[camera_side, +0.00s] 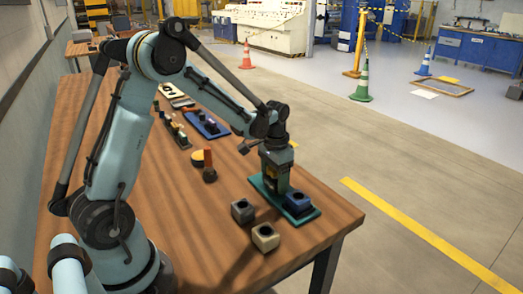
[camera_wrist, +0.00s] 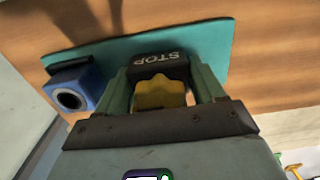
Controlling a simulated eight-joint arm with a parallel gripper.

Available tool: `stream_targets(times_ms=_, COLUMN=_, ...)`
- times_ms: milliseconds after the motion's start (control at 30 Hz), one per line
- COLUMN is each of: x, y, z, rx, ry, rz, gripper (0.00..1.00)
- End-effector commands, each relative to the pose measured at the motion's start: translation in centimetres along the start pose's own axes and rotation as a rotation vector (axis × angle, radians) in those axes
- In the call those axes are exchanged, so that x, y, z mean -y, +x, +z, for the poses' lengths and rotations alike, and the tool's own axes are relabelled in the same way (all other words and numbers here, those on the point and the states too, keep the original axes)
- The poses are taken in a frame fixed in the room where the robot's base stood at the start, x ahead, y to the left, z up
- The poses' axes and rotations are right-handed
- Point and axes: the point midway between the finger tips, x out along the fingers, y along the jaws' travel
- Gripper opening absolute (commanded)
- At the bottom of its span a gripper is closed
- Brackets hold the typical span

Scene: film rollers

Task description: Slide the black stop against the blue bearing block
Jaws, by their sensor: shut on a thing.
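The blue bearing block (camera_side: 298,201), with a dark round hole, sits near the front end of the teal base plate (camera_side: 311,215). In the wrist view the block (camera_wrist: 88,82) is at the left of the plate (camera_wrist: 205,40). The black stop (camera_wrist: 152,62), lettered STOP, is at the middle of that view with a yellow knob (camera_wrist: 160,95) on it. My gripper (camera_wrist: 162,85) is shut on the stop, one finger on each side. A gap of plate shows between stop and block. In the side view my gripper (camera_side: 272,185) hides most of the stop.
A grey block (camera_side: 242,210) and a cream block (camera_side: 265,237) stand on the wooden table left of the plate. A blue tray (camera_side: 208,127) and small parts lie farther back. The table's right edge is close beside the plate.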

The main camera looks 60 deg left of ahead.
Motion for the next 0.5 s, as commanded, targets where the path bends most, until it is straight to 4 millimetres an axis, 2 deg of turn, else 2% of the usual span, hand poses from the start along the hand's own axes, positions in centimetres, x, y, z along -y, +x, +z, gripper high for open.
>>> stream_targets(times_ms=267, x=-0.24, y=0.0, z=-0.05, rx=-0.003, ry=0.002, rz=0.004, gripper=0.14)
stream_targets(times_ms=300, x=-0.23, y=0.0, z=-0.05, rx=-0.003, ry=0.002, rz=0.004, gripper=0.73)
stream_targets(times_ms=400, x=-0.21, y=0.0, z=-0.05, rx=-0.003, ry=0.002, rz=0.004, gripper=0.88)
stream_targets(times_ms=500, x=-0.19, y=0.0, z=-0.03, rx=-0.002, ry=0.002, rz=0.003, gripper=0.89)
